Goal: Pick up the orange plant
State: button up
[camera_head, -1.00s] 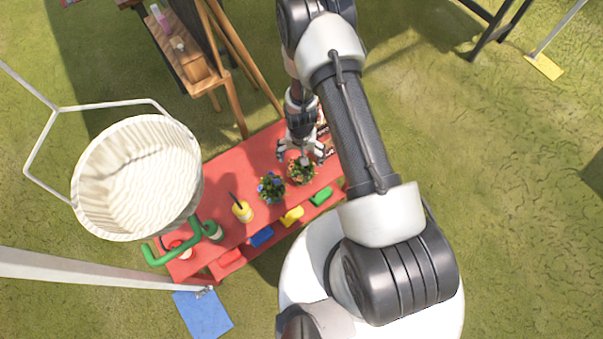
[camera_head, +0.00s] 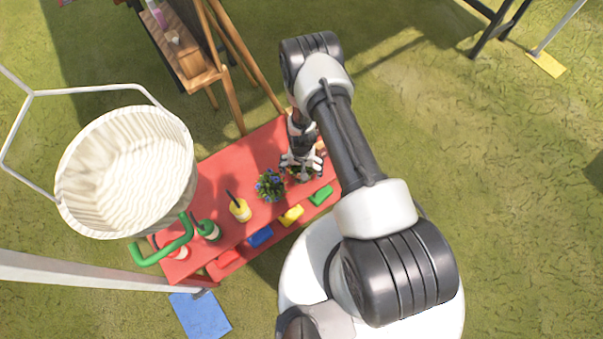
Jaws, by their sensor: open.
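The orange plant (camera_head: 301,178) stands on the red table (camera_head: 213,172) near its right end. It is mostly hidden under my gripper, and only bits of green show. My gripper (camera_head: 301,169) is directly over the plant with its fingers spread to either side of it. The fingers are open. I cannot tell whether they touch the plant. A second plant with blue flowers (camera_head: 270,185) stands just to the left of my gripper.
A yellow bottle (camera_head: 240,209), a green bottle (camera_head: 208,230) and a red item (camera_head: 175,247) stand left on the table. A wooden easel (camera_head: 225,60) stands behind. A white basket (camera_head: 125,170) hangs at left.

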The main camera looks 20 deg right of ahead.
jog(key=shift+c, duration=0.2)
jog(key=c, duration=1.3)
